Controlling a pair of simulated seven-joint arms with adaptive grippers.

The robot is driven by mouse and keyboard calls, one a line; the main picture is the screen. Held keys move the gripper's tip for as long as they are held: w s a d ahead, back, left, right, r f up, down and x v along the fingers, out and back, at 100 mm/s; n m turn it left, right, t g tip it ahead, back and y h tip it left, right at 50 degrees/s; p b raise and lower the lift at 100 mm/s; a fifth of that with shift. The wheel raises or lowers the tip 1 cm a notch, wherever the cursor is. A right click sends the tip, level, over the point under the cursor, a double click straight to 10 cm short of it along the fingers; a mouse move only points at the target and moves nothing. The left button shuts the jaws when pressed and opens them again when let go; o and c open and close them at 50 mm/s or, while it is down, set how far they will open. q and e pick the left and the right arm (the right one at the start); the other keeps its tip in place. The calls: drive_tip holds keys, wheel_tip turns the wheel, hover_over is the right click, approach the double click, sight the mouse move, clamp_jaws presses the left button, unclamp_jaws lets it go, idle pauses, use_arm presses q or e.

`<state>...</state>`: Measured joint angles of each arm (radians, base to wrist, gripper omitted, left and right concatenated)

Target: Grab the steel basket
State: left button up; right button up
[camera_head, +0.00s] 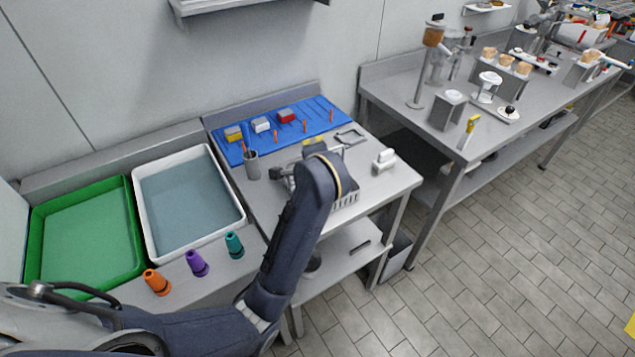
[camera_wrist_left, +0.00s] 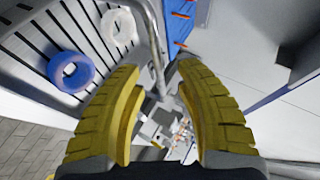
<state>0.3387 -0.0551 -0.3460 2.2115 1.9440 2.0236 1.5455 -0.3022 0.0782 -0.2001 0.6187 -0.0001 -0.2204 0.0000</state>
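The steel basket (camera_head: 345,200) stands on the metal table in the head view, mostly hidden behind my left arm; only part of its slotted side shows. In the left wrist view, the slotted basket (camera_wrist_left: 35,50) fills the upper left, with a blue ring (camera_wrist_left: 71,72) and a white ring (camera_wrist_left: 119,27) in it. My left gripper (camera_wrist_left: 160,68) has yellow ridged fingers, open with a gap between the tips. A shiny metal bar at the basket's edge appears in line with that gap; I cannot tell whether the fingers touch it. My right gripper is not in view.
A blue mat (camera_head: 325,118) with small blocks and orange pegs lies behind the basket. A grey cup (camera_head: 252,166) and a white-handled item (camera_head: 384,160) stand beside it. Green (camera_head: 90,235) and white (camera_head: 147,217) trays and several coloured cones (camera_head: 197,263) are to the left.

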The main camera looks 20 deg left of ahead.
use_arm(q)
drive_tip(key=shift+x, duration=0.8)
drive_tip(key=shift+c, duration=0.3)
clamp_jaws()
